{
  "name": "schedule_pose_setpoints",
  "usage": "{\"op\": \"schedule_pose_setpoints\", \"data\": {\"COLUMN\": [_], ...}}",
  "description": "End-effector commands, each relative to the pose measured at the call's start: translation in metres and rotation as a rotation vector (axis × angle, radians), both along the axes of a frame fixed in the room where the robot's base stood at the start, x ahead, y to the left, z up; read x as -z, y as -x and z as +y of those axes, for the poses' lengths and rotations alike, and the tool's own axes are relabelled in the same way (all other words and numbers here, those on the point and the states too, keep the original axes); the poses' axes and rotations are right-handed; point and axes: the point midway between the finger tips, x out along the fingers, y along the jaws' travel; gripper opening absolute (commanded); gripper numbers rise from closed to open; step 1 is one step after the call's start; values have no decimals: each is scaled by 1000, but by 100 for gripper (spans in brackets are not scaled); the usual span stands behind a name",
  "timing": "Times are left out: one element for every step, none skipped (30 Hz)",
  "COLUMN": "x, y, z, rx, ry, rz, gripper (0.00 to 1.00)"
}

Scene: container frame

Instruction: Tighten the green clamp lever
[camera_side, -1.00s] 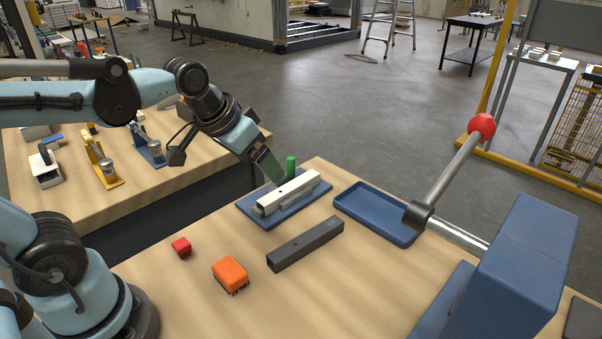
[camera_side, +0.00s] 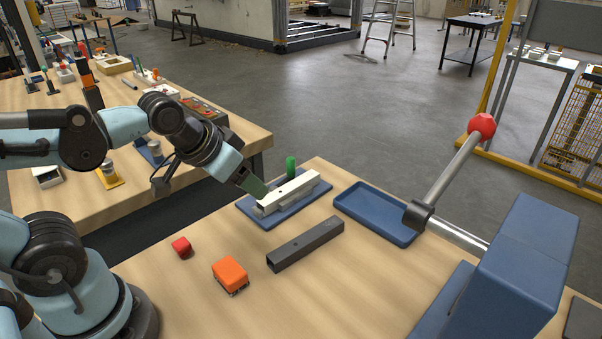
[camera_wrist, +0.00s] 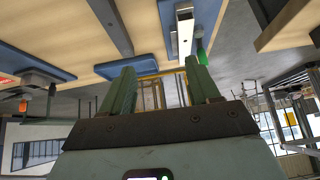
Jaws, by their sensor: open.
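The green clamp lever (camera_side: 290,166) stands upright behind the pale beam (camera_side: 285,192), which lies in a fixture on a blue base plate (camera_side: 252,212). My gripper (camera_side: 260,194) is near the beam's left end, to the left of and lower in the picture than the lever, and appears apart from it. Whether it touches the beam I cannot tell. In the wrist view, my gripper's two green fingers (camera_wrist: 162,84) are spread with nothing between them. The green lever (camera_wrist: 200,52) shows beyond the right finger, beside the pale beam (camera_wrist: 185,32).
A red-knobbed rod (camera_side: 452,172) and a blue box (camera_side: 526,260) stand at the right.

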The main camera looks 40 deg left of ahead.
Motion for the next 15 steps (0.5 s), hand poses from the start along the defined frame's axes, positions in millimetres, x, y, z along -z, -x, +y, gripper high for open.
{"op": "schedule_pose_setpoints", "data": {"x": [-2,-3,-4,-5,-5,-6,-6,-6,-5,-4,-3,-2,-1,1,3], "y": [-7,-11,-17,-23,-29,-37,-43,-50,-58,-65,-71,-79,-85,-91,-97], "z": [0,0,1,1,1,1,2,1,1,1,1,0,0,-1,-2], "rx": [6,11,16,20,23,28,30,33,35,37,39,41,41,42,43], "ry": [-20,-35,-60,-79,-99,-127,-147,-169,-197,-218,-239,-266,-284,-304,-327], "rz": [8,15,24,31,38,48,54,60,68,73,77,84,87,88,92], "gripper": [52,48,42,37,32,26,22,17,11,6,2,0,0,0,0]}}
